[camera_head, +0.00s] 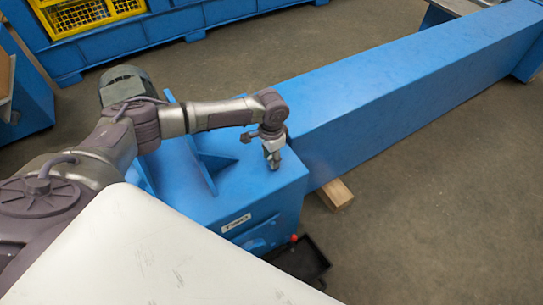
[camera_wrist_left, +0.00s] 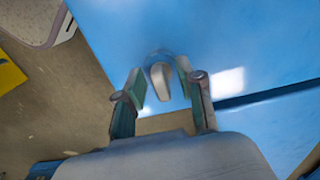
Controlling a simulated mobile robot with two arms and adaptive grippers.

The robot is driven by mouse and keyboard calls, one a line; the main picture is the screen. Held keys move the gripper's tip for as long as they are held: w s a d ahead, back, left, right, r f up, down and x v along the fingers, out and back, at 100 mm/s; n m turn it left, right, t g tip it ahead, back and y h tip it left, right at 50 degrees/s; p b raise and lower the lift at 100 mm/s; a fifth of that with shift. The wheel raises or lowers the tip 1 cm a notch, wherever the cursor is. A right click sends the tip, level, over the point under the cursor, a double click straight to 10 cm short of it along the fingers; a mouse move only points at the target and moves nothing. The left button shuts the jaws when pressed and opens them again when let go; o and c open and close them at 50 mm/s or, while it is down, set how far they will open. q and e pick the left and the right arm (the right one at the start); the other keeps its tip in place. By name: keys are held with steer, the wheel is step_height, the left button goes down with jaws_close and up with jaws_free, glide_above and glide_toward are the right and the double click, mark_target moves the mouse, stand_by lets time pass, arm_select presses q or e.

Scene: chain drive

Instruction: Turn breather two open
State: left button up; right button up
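The blue housing (camera_head: 230,185) carries a white label (camera_head: 236,223), which appears to read "TWO", on its front face. My left gripper (camera_head: 273,158) points down over the top of this housing, near its right end. In the left wrist view, a small pale grey lever-like part (camera_wrist_left: 160,82), seemingly the breather, stands out against the blue surface. My left gripper's two fingers (camera_wrist_left: 160,68) are apart, one on each side of it. I cannot tell whether either finger touches it. In the head view the gripper hides the breather. My right gripper is not in view.
A long blue beam (camera_head: 410,90) runs from the housing to the upper right. A grey motor (camera_head: 125,86) stands behind my left arm. A wooden block (camera_head: 336,194) and a black tray (camera_head: 300,262) lie on the floor. A white surface (camera_head: 150,255) fills the foreground.

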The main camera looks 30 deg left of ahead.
arm_select(q)
jaws_close()
